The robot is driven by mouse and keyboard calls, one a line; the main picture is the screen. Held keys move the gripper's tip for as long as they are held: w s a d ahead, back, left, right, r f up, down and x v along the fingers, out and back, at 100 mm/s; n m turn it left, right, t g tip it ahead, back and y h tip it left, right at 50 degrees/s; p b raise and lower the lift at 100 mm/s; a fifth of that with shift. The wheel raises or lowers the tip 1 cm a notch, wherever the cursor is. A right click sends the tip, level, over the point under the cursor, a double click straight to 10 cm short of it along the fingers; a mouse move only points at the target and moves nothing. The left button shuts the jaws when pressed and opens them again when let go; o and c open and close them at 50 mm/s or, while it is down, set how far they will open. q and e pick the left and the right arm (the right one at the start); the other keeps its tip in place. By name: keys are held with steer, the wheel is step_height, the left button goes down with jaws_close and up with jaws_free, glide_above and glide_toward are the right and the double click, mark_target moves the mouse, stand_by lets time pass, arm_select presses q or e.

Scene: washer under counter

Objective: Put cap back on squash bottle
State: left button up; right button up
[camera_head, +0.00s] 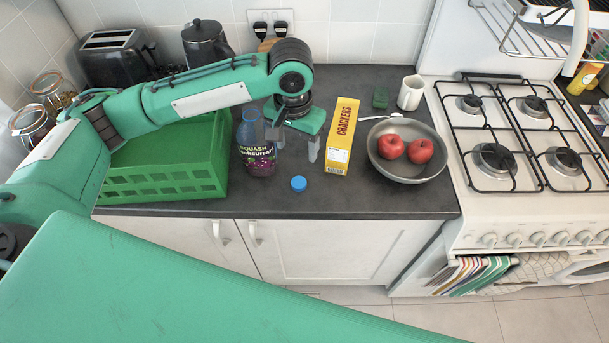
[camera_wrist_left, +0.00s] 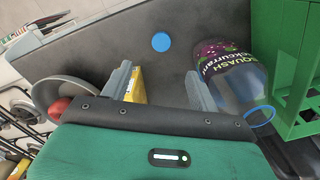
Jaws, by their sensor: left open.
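The squash bottle (camera_head: 257,148) stands upright on the dark counter beside the green crate. It has a purple label and a clear upper part, and its open mouth has a blue rim. The blue cap (camera_head: 298,183) lies on the counter, in front and to the right of the bottle. My left gripper (camera_head: 297,147) is open and empty, pointing down between the bottle and the crackers box. In the left wrist view the fingers (camera_wrist_left: 160,88) are apart, with the cap (camera_wrist_left: 161,42) beyond them and the bottle (camera_wrist_left: 228,75) to the right. My right gripper is out of view.
The green crate (camera_head: 165,183) stands left of the bottle. A yellow crackers box (camera_head: 341,138) is close right of the gripper, then a pan (camera_head: 408,173) with two apples and a white mug (camera_head: 411,92). The counter around the cap is clear.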

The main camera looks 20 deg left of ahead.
arm_select(q)
steer(key=p, duration=0.1)
glide_above(299, 182)
step_height(299, 182, down, 7)
steer(key=shift+s+f, duration=0.1)
steer(key=shift+s, duration=0.05)
steer(key=shift+f, duration=0.5)
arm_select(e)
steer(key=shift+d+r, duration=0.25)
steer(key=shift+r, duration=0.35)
arm_select(q)
steer(key=shift+f+p, duration=0.15)
steer(key=shift+p, duration=0.2)
step_height(299, 182, down, 5)
steer(key=shift+r+p, duration=0.1)
steer(key=shift+p, duration=0.7)
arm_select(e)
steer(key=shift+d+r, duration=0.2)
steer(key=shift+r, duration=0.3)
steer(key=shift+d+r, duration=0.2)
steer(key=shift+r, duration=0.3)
